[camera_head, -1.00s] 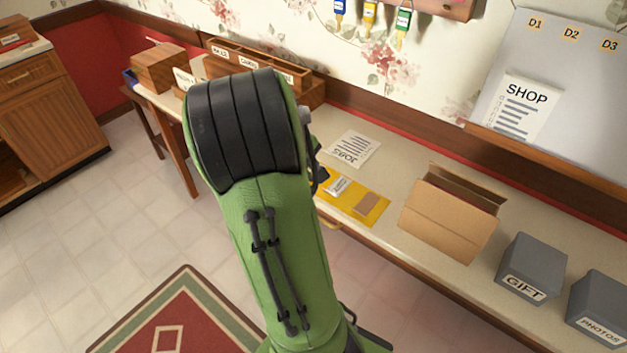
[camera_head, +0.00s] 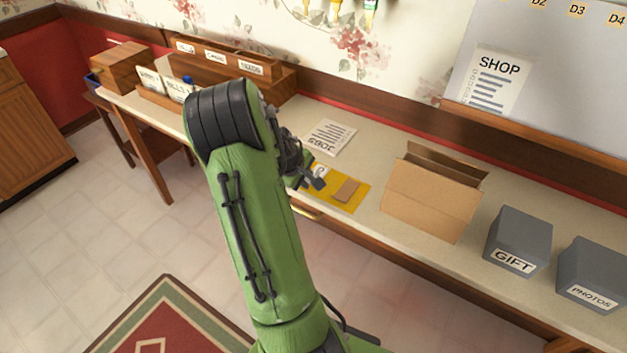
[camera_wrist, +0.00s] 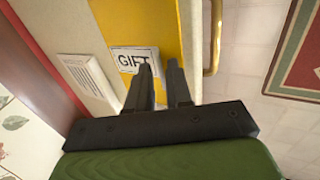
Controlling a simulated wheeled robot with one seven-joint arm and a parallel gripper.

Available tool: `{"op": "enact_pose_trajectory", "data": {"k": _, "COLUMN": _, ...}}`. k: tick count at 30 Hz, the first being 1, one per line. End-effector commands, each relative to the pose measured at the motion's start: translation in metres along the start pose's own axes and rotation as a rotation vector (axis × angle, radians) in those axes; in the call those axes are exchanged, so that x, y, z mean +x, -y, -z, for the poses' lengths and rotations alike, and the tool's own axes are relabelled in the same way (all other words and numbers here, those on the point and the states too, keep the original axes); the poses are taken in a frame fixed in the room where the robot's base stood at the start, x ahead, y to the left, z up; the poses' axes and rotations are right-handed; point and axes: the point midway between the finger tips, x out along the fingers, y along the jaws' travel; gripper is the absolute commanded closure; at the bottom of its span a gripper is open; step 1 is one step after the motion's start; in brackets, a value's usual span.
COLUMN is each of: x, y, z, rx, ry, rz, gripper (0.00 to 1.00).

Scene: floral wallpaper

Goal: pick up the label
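The label is a small white card reading GIFT (camera_wrist: 133,60), lying on a yellow mat (camera_wrist: 170,20) in the wrist view. My gripper (camera_wrist: 160,66) is open and empty, its two dark fingers apart just beside the label's right end; the near finger overlaps its edge. I cannot tell the height of the fingertips above the mat. In the head view my gripper (camera_head: 314,182) hangs over the left part of the yellow mat (camera_head: 324,198) and partly hides the label (camera_head: 319,171).
A brown card (camera_head: 346,190) lies on the mat. A JOBS sheet (camera_head: 329,137) lies behind it. An open cardboard box (camera_head: 430,203), a grey GIFT box (camera_head: 519,241) and a grey PHOTOS box (camera_head: 592,273) stand to the right. A drawer handle (camera_wrist: 213,38) juts from the counter front.

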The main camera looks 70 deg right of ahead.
Motion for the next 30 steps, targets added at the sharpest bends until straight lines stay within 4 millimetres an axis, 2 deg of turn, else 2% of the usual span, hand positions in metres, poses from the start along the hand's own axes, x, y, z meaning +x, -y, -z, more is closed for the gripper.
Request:
{"op": "enact_pose_trajectory", "data": {"k": 4, "x": -0.001, "y": 0.0, "z": 0.001, "rx": -0.001, "ry": -0.001, "rz": 0.001, "gripper": 0.82}}
{"op": "enact_pose_trajectory", "data": {"k": 8, "x": -0.001, "y": 0.0, "z": 0.0, "rx": -0.001, "ry": -0.001, "rz": 0.001, "gripper": 1.0}}
{"op": "enact_pose_trajectory", "data": {"k": 20, "x": -0.003, "y": -0.001, "z": 0.0, "rx": -0.001, "ry": -0.001, "rz": 0.001, "gripper": 1.0}}
{"op": "enact_pose_trajectory", "data": {"k": 23, "x": -0.015, "y": -0.007, "z": 0.001, "rx": 0.0, "ry": -0.002, "rz": -0.001, "gripper": 1.0}}
{"op": "enact_pose_trajectory", "data": {"k": 30, "x": -0.07, "y": -0.037, "z": 0.001, "rx": -0.001, "ry": -0.004, "rz": -0.002, "gripper": 1.0}}
